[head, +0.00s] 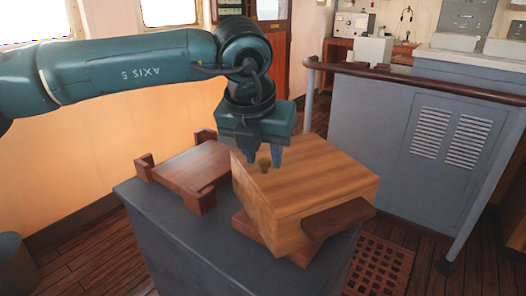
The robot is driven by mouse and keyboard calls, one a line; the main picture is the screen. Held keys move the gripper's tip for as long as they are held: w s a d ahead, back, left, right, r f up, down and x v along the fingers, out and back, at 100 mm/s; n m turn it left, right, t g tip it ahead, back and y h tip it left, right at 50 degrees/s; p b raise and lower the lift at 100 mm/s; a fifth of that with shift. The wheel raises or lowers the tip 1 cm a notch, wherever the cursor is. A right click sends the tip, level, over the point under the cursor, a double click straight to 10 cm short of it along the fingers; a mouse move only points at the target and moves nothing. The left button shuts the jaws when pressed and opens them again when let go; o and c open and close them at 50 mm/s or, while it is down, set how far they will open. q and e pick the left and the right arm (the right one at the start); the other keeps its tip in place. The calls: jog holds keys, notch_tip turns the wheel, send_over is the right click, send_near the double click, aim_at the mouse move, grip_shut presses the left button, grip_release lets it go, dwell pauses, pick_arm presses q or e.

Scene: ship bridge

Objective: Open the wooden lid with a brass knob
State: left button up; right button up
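A light wooden box (277,226) stands on the grey pedestal. Its wooden lid (318,180) lies flat on top and looks closed. A small brass knob (264,165) stands up near the lid's far left part. My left gripper (263,157) points down right over the knob, its fingertips apart on either side of it. I cannot tell whether the fingers touch the knob. The gripper body hides the lid's far left corner. My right gripper is not in view.
The grey pedestal (190,250) also bears an empty dark wooden cradle (195,168) left of the box. Dark wooden pieces (338,217) show under and in front of the box. A grey cabinet with a handrail (420,82) stands at the right. Dark plank floor surrounds the pedestal.

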pick_arm(q)
grip_shut()
jog(key=shift+r, duration=0.1)
dwell(0.3)
